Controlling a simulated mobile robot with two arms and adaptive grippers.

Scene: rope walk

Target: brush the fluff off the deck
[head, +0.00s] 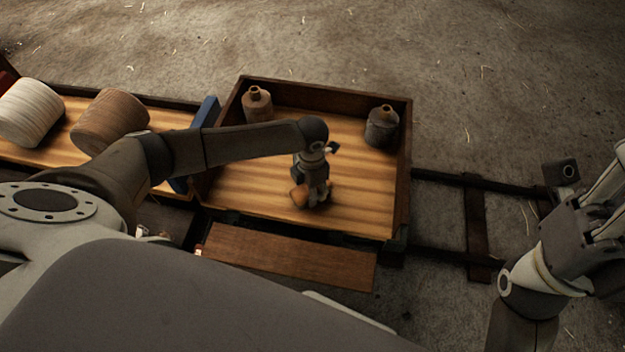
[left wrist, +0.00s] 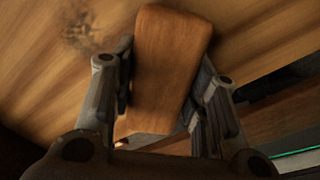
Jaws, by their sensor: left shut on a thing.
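The deck (head: 245,190) is the striped wooden floor of a low cart with dark raised sides. My left gripper (head: 313,200) reaches down over its middle, shut on a smooth brown wooden brush (head: 299,196). In the left wrist view the brush (left wrist: 168,65) shows as a rounded block between the two fingers; its bristles are hidden, and I cannot tell whether it touches the deck. A dark mottled patch (left wrist: 88,30) lies on the boards there; I cannot tell whether it is fluff or grain. My right gripper (head: 590,225) is at the right edge, partly cut off, away from the cart.
A brown bottle (head: 257,106) stands in the deck's back left corner and a dark grey bottle (head: 382,129) near its back right. A second cart at left carries a pale spool (head: 31,113) and a brown spool (head: 110,122). Rails (head: 455,180) run right.

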